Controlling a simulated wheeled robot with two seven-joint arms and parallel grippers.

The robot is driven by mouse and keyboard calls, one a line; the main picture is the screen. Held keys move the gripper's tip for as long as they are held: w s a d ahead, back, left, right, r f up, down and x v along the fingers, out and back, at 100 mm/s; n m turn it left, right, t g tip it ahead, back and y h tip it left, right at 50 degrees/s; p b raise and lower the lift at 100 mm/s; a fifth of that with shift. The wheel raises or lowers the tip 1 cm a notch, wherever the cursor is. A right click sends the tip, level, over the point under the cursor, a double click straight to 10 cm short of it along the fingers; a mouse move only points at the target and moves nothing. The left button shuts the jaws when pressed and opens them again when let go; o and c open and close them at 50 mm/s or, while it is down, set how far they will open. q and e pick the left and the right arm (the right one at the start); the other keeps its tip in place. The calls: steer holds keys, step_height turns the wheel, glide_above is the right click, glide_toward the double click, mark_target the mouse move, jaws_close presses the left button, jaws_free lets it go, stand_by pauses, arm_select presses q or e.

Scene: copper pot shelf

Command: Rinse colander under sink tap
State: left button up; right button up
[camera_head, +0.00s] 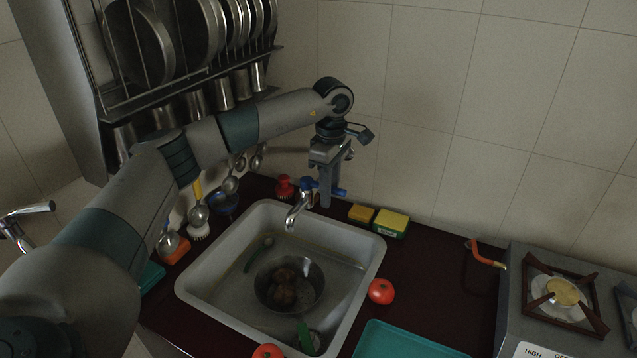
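A metal colander (316,273) sits inside the white sink (196,294), with several brown round things (284,290) in it. The metal tap (297,209) reaches over the sink's back rim, and blue handle parts (342,192) show on both sides of my fingers. My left gripper (325,198) points down behind the sink, right at the tap's handle. Its fingers overlap in this view, so I cannot tell their gap or whether they touch the handle. No water stream is visible. My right gripper is out of view.
A yellow sponge (393,222) and an orange one (361,213) lie behind the sink. A tomato (381,291) and a teal board (405,342) are to its right, near a stove (515,297). A dish rack (190,77) hangs at upper left. Dark counter is clear mid-right.

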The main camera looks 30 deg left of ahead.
arm_select(q)
steer(key=shift+s, duration=0.1)
steer(key=shift+s, duration=0.6)
steer(key=shift+s, duration=0.2)
steer(key=shift+s+b, duration=0.3)
steer(key=shift+s, duration=0.2)
